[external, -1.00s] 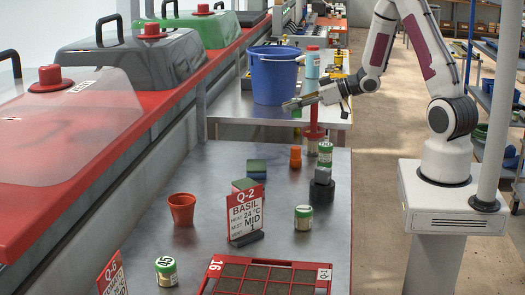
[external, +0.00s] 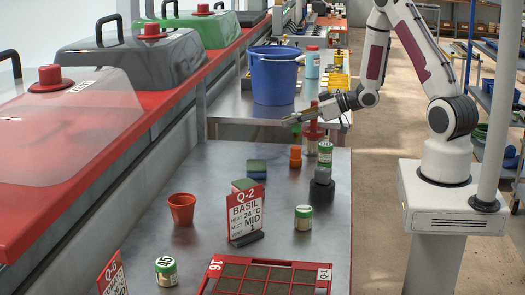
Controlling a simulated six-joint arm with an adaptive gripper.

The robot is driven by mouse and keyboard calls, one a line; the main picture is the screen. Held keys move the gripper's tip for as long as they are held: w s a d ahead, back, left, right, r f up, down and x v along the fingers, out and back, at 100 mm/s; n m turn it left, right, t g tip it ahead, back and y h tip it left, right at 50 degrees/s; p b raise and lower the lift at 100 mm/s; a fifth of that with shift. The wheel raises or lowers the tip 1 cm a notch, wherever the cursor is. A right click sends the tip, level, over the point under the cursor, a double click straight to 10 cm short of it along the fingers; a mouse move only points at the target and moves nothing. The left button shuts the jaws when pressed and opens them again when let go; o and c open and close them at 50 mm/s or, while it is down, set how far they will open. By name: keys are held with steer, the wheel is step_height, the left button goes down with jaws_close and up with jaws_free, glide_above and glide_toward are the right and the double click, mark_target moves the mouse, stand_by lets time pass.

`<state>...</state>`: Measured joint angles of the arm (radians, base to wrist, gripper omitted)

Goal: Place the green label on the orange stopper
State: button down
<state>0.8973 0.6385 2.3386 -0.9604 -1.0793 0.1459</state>
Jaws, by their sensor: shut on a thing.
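The orange stopper (external: 295,157) stands upright on the grey bench, left of a jar with a green lid. My gripper (external: 291,121) is above and slightly left of the stopper, clear of it, pointing left. It is shut on a thin, flat piece at its tips, which appears to be the green label (external: 286,122). The label is very small in this view, and its face and exact tilt cannot be made out.
A green-lidded jar (external: 325,154), a dark cylinder (external: 321,192) and a red-handled tool (external: 313,130) stand close right of the stopper. A green block (external: 256,168) is to its left. The blue bucket (external: 274,82) stands behind my gripper.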

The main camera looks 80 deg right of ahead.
steer(key=shift+f, duration=0.4)
steer(key=shift+f, duration=0.1)
steer(key=shift+f, duration=2)
steer(key=shift+f, duration=0.1)
steer(key=c, duration=2)
jaws_free()
steer(key=shift+c, duration=0.2)
steer(key=v, duration=1.2)
steer(key=shift+r, duration=0.2)
steer(key=shift+w, duration=0.1)
